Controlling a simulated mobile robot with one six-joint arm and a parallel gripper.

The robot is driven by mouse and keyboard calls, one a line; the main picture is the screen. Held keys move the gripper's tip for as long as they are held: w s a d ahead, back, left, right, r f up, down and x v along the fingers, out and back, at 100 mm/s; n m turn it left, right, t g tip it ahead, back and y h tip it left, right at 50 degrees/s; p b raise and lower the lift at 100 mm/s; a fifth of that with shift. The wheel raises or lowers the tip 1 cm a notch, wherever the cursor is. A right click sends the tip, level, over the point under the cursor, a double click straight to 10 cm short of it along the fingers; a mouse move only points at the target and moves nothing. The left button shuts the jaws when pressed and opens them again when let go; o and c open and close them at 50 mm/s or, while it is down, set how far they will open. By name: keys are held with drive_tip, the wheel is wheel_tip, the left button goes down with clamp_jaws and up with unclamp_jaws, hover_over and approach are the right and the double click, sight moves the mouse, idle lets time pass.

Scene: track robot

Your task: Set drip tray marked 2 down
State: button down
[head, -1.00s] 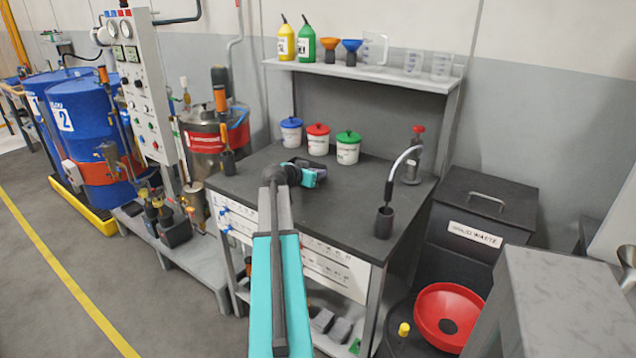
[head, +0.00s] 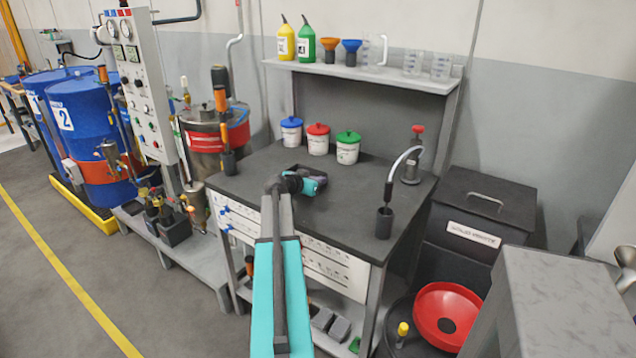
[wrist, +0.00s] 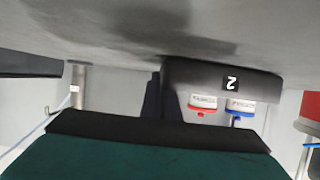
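The drip tray marked 2 (wrist: 203,74) is dark, with a black label bearing a white 2, upside down in the wrist view. A dark finger of my gripper (wrist: 163,95) meets its end there; the hold itself is mostly hidden behind the gripper's dark and teal body. In the head view my gripper (head: 304,181) is low over the dark workbench top (head: 345,208), with the tray partly hidden beside it. The tray looks very close to the bench top; I cannot tell whether it touches.
Blue-lidded (head: 291,131), red-lidded (head: 318,140) and green-lidded (head: 347,149) white pots stand behind the gripper. A dark cup (head: 384,223) and a bottle with a curved spout stand on the right. The bench top between is clear. A shelf (head: 360,72) hangs above.

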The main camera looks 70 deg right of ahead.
drive_tip(key=shift+f, duration=0.15)
drive_tip(key=c, duration=2)
unclamp_jaws()
drive_tip(key=shift+r, duration=0.2)
drive_tip(key=b+v, duration=0.2)
drive_tip(key=v, duration=1)
drive_tip(key=shift+r, duration=0.1)
